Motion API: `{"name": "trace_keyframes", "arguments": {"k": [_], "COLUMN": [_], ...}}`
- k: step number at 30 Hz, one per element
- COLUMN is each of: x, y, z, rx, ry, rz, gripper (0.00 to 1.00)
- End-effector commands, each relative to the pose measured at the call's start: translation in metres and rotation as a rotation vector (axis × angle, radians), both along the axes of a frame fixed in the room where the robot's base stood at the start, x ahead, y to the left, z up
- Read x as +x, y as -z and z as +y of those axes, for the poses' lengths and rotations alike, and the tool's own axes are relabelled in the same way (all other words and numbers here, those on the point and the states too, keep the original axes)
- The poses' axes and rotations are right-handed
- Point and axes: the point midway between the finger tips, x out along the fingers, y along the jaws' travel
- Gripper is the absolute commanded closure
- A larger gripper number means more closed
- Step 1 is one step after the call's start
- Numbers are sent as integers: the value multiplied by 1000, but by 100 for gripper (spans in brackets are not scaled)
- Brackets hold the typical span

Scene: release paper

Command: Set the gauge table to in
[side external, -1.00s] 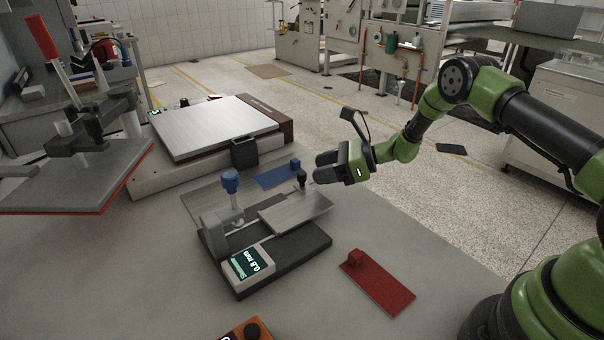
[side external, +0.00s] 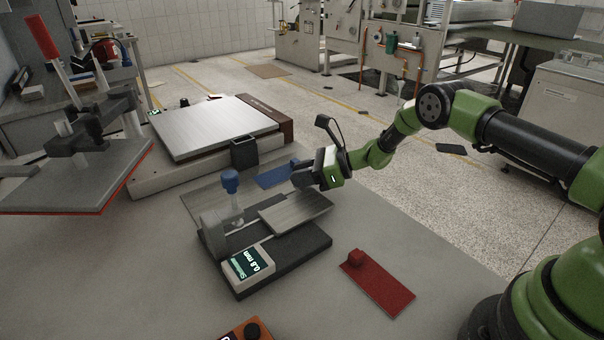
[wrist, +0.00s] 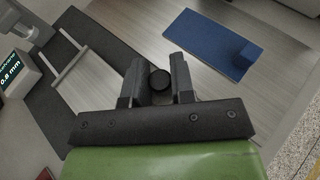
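The gauge (side external: 300,247) stands on the bench, with a blue-topped post (side external: 231,185) and a display (side external: 247,263) reading 0.8 mm. Its flat grey table (side external: 295,212) lies on the dark base, to the right of the post. The table's black knob (wrist: 160,80) sits between my gripper's fingers (wrist: 158,75) in the wrist view. The fingers stand close on both sides of it; whether they touch it I cannot tell. In the side view my gripper (side external: 298,176) is at the table's far edge and hides the knob.
A blue plate with a block (side external: 275,176) lies behind the gauge, near my gripper. A red plate with a block (side external: 378,284) lies in front to the right. An orange box with a black knob (side external: 246,331) is at the front edge. A large flat-topped machine (side external: 210,125) stands behind.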

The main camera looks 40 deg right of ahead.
Motion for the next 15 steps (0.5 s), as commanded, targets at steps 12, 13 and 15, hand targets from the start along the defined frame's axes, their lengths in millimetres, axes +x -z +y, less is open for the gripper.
{"name": "trace_keyframes", "arguments": {"k": [12, 13, 15], "x": [0, 0, 0], "y": [0, 0, 0], "z": [63, 70, 80], "rx": [1, 1, 1], "ry": [-7, -7, -4], "rz": [-2, -2, -2], "gripper": [100, 100, 100]}}
